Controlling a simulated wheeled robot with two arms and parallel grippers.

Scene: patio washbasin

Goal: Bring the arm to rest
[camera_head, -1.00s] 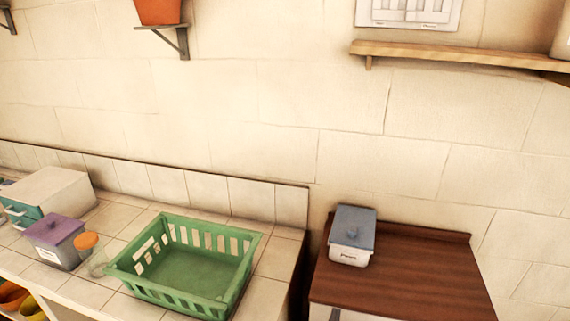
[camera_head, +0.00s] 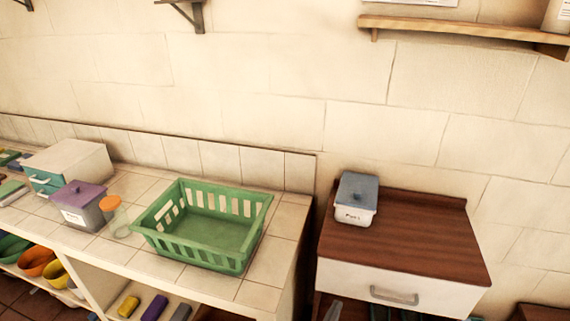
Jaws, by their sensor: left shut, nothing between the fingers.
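My right gripper is not in view.
A green basket (camera_head: 204,256), a purple-lidded box (camera_head: 82,208) and an orange-lidded jar (camera_head: 111,205) stand on the tiled counter (camera_head: 265,262). A blue-lidded container (camera_head: 355,198) stands on the cabinet (camera_head: 430,240), which has a closed drawer. A shelf (camera_head: 460,29) is on the wall.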

